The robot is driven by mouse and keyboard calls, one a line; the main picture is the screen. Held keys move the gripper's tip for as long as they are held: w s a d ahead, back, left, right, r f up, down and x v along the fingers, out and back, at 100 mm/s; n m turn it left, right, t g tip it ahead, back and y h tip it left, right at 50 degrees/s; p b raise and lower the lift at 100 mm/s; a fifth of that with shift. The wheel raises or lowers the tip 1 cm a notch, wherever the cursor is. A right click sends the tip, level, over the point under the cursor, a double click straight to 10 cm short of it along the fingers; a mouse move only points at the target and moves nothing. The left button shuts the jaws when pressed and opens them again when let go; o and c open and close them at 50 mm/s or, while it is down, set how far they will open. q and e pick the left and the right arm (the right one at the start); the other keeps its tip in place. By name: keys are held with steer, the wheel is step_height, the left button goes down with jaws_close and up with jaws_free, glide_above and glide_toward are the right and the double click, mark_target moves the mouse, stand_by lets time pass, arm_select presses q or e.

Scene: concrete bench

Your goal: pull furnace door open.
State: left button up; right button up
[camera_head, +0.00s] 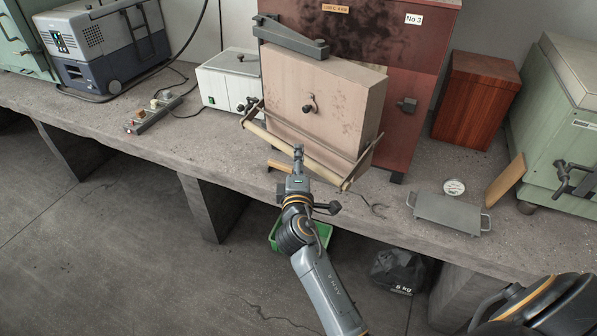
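The furnace (415,70) is a reddish-brown cabinet on the bench, sooty on its front. Its door (335,100) is a thick, pale pinkish block standing out from the front, with a small dark knob (309,104) at its middle. A long tan handle bar (320,171) on metal side arms runs across below the door face. My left gripper (298,152) is at the middle of this bar, its narrow fingers overlapping it in the picture. Whether they are closed around it is unclear. Of my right arm only a part shows at the bottom right; its gripper is out of view.
A grey tray with handles (447,212), a small round gauge (454,187) and tongs (373,207) lie right of the door. A wooden box (475,98) and a green machine (560,130) stand further right. A white box (228,82) stands left. A green bin (325,233) is below the bench.

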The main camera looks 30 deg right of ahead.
steer(key=shift+v, duration=2.2)
steer(key=shift+f, duration=0.1)
